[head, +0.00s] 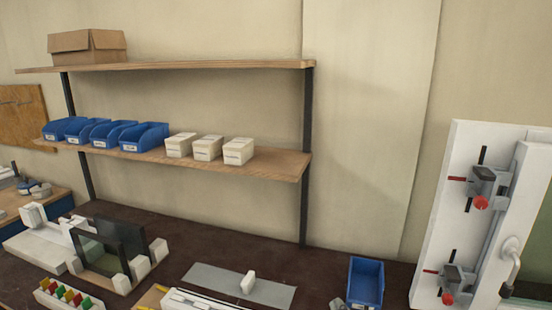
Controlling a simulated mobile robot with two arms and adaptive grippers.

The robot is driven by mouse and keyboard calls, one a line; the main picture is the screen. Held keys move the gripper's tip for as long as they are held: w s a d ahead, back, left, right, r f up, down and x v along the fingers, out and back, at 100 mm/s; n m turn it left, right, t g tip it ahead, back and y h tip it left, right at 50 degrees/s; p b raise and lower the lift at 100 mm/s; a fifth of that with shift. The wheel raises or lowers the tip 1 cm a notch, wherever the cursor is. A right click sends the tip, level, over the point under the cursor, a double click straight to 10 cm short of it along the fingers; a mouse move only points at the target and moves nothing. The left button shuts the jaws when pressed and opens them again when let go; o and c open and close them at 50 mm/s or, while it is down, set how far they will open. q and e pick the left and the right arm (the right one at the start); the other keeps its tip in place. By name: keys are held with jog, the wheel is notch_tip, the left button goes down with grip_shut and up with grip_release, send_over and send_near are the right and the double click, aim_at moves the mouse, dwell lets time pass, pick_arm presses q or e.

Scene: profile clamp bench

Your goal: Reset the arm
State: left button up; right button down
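Neither of my grippers nor my arms show in the head view. A white upright panel (447,190) stands at the right. It carries two clamps: an upper clamp (484,184) with a red knob and a lower clamp (455,281) with a red knob. A white handle (511,256) sits at the panel's right side. What the lower clamp holds, if anything, I cannot tell.
A dark bench (210,232) runs along the wall. On it are a black frame fixture (95,250), a grey mat (210,279) with a white block (248,282), and a blue bin (365,283). A wooden shelf (280,163) above holds several blue bins and white boxes. A cardboard box (88,46) sits on top.

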jog(key=s+d+f+m+g+h, duration=0.2)
jog(key=s+d+f+m+g, duration=0.35)
jog(key=s+f, duration=0.65)
jog(key=s+d+f+g+y, duration=0.1)
jog(key=s+d+f+g, duration=0.1)
jog(key=s+f+g, duration=0.9)
jog(key=s+f+t+b, duration=0.1)
jog(key=s+f, duration=0.1)
jog(key=f, duration=1.1)
jog(key=s+f+t+b, duration=0.1)
jog(key=s+f, duration=0.1)
jog(key=f, duration=1.1)
jog(key=s+d+f+g+b, duration=0.1)
jog(key=s+d+f, duration=0.1)
jog(key=s+f, duration=1.4)
jog(key=shift+s+d+f, duration=0.15)
jog(key=shift+d+f, duration=0.1)
jog(key=shift+f, duration=0.15)
